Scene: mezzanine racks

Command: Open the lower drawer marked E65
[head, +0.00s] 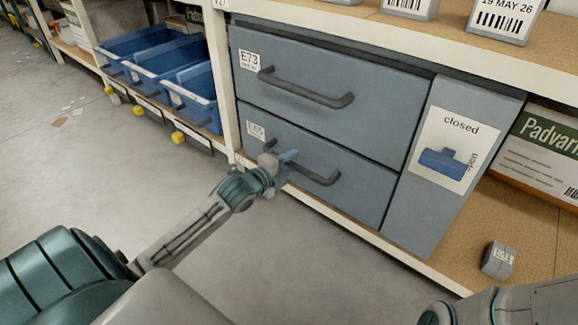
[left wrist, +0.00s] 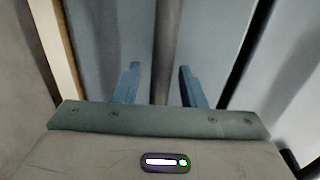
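The lower drawer (head: 362,192) is grey-blue and looks shut, flush in its cabinet. Its small white label (head: 256,131) is too blurred to read surely. Its dark bar handle (head: 318,177) runs across the front, its left part partly hidden by my gripper. My left gripper (head: 288,158) is at the left part of this handle. In the left wrist view the open blue fingers (left wrist: 160,84) stand either side of the handle bar (left wrist: 166,45), with a gap on both sides. My right gripper is out of view; only part of my right arm shows at bottom right.
The upper drawer (head: 300,115), marked E73, is shut above. A grey panel (head: 425,205) with a "closed" sign stands right of the drawers. Blue bins (head: 190,95) fill the left shelf. A small grey block (head: 498,260) lies on the right shelf. The floor in front is clear.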

